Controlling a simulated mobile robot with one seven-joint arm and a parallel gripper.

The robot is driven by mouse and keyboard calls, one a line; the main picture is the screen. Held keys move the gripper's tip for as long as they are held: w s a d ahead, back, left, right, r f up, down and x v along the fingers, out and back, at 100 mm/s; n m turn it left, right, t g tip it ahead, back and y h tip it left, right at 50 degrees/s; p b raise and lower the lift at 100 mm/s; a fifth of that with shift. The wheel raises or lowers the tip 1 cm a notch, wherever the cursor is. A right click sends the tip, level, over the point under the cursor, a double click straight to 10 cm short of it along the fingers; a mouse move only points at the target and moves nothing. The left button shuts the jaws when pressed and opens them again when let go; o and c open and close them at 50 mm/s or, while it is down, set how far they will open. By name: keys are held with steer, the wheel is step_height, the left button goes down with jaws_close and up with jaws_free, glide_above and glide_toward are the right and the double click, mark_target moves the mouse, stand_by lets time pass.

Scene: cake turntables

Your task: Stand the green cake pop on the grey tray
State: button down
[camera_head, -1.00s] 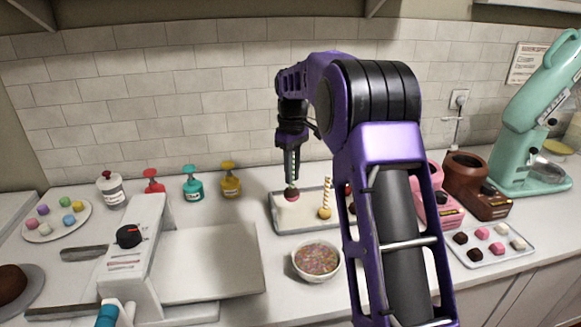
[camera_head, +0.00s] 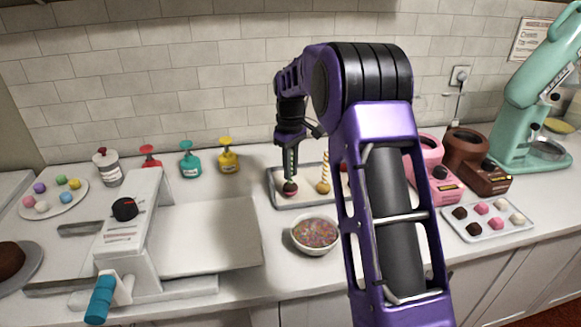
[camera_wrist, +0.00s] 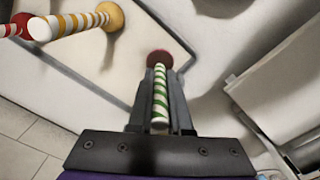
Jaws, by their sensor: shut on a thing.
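The green cake pop (camera_head: 290,188) has a green-and-white striped stick and a dark brown and pink ball at its lower end. My gripper (camera_head: 290,150) is shut on its stick from above, and the pop is upright, ball down. The ball is at the left part of the grey tray (camera_head: 280,204), about level with the ball of the standing yellow-striped pop. I cannot tell for sure whether it touches the tray. In the wrist view, the striped stick (camera_wrist: 160,100) lies between my fingers (camera_wrist: 163,82).
A yellow-striped pop (camera_head: 323,186) stands close on the right; a red-striped one (camera_wrist: 15,27) shows in the wrist view. A sprinkle bowl (camera_head: 315,235) is in front. A white machine (camera_head: 135,225) is to the left. My arm hides the tray's right end.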

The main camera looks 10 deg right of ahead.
steer(key=shift+f, duration=0.15)
stand_by(0.3)
steer(key=shift+f, duration=0.45)
steer(key=c, duration=0.8)
jaws_free()
steer(key=shift+o, duration=0.2)
steer(key=shift+r, duration=0.15)
